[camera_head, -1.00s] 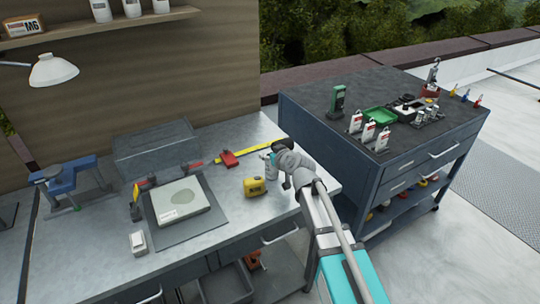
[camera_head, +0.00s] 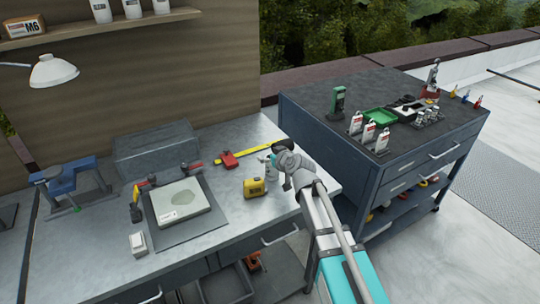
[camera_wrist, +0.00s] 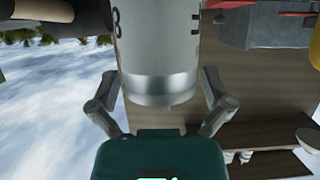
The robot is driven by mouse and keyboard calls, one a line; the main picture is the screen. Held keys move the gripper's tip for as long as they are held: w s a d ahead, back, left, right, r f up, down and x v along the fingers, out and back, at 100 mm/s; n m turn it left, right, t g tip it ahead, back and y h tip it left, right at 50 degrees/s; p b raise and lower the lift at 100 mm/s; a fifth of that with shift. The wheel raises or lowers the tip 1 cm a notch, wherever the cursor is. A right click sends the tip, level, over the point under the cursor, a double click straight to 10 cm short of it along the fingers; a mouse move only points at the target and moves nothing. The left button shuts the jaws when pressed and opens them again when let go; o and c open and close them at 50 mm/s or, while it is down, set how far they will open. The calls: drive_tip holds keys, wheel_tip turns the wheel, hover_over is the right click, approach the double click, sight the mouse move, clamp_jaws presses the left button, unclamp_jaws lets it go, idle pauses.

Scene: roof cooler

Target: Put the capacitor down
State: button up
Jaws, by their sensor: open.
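The capacitor (camera_wrist: 158,45) is a pale grey cylinder with dark markings and a shiny silver band at one end, close up in the wrist view. My gripper (camera_wrist: 160,78) is open, with one finger on each side of the capacitor and a narrow gap seeming to show at both sides. In the head view the capacitor (camera_head: 271,170) appears as a small grey shape beside my gripper (camera_head: 274,153), near the right end of the metal workbench (camera_head: 225,210). My gripper partly hides it, and its contact with the bench is hard to make out.
A yellow tape measure (camera_head: 254,187) stands just left of the capacitor. A dark mat with a grey panel (camera_head: 180,201) lies further left. A tool cabinet (camera_head: 385,120) stands at right.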

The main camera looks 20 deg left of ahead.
drive_tip(key=p+v, duration=0.4)
drive_tip(key=v, duration=0.8)
drive_tip(key=shift+d, duration=0.15)
idle(0.6)
drive_tip(key=d+f, duration=0.1)
drive_tip(key=d, duration=0.1)
drive_tip(key=d+f+m+g+h, duration=0.1)
drive_tip(key=d, duration=0.2)
drive_tip(key=d+f+g+h, duration=0.1)
drive_tip(key=d+f, duration=0.1)
drive_tip(key=d, duration=0.1)
drive_tip(key=shift+m, duration=0.3)
drive_tip(key=s+d+f+m+g+h, duration=0.2)
drive_tip(key=s+d, duration=0.1)
drive_tip(key=d, duration=0.6)
drive_tip(key=s+d+f+m+g+h, duration=0.2)
drive_tip(key=s+d+f+m+h, duration=0.1)
drive_tip(key=d, duration=0.6)
drive_tip(key=s+d+f+m+g+h, duration=0.2)
drive_tip(key=s+d+m+g+h, duration=0.1)
drive_tip(key=d, duration=0.6)
drive_tip(key=shift+s+d+f, duration=0.15)
drive_tip(key=shift+d+f, duration=0.05)
drive_tip(key=shift+d, duration=0.15)
drive_tip(key=shift+a, duration=0.1)
